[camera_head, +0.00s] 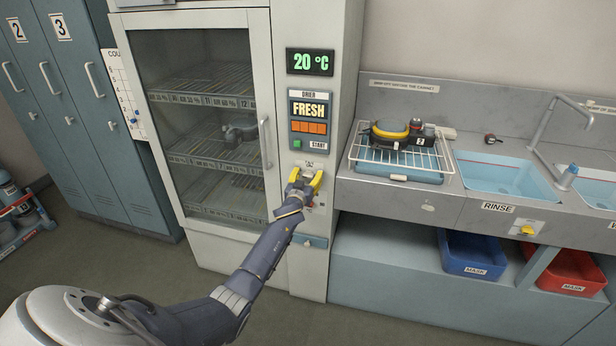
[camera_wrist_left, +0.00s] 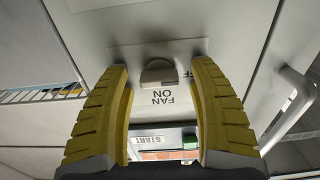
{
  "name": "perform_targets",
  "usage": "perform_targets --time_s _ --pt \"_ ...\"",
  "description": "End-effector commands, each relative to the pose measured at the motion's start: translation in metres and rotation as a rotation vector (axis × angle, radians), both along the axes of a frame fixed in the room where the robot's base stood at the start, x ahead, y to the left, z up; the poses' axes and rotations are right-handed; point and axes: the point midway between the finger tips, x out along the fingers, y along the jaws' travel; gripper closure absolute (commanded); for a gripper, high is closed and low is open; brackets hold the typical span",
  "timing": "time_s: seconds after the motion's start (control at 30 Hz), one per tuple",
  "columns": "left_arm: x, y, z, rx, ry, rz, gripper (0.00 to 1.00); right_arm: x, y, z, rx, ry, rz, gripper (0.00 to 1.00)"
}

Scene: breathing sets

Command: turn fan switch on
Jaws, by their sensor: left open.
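The fan switch (camera_wrist_left: 157,74) is a small beige rotary knob on the drier's pale front panel. In the left wrist view it sits between the tips of my left gripper (camera_wrist_left: 159,70), with the upside-down words FAN and ON beside it. The yellow fingers are open, one on each side, with a visible gap to the knob. In the head view my left gripper (camera_head: 305,180) is at the drier's control column below the START button, and it hides the knob. How far the fingertips are from the panel is hard to tell. My right gripper is not in view.
The drier's glass door (camera_head: 200,110) with its vertical handle (camera_head: 265,142) is left of the controls. A green button (camera_head: 297,143) sits above the gripper. A sink counter (camera_head: 440,200) with a wire rack (camera_head: 400,155) stands to the right.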

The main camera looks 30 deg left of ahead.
Motion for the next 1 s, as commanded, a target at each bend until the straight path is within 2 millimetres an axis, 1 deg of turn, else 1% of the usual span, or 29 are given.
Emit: perform_targets --time_s 0.07,0.1,0.63,1.0 --pt "-0.0001 -0.0001 -0.0001 0.0 0.0 0.0 0.4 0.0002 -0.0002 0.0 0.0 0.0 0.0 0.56" --pt "-0.0001 -0.0001 -0.0001 0.0 0.0 0.0 0.38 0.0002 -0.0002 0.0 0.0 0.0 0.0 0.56" --pt "-0.0001 0.0 0.0007 0.0 -0.001 0.0 1.0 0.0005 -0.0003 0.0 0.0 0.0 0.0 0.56" --pt "0.0008 0.0001 0.0044 0.003 -0.006 -0.001 1.0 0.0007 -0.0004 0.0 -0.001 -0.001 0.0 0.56"
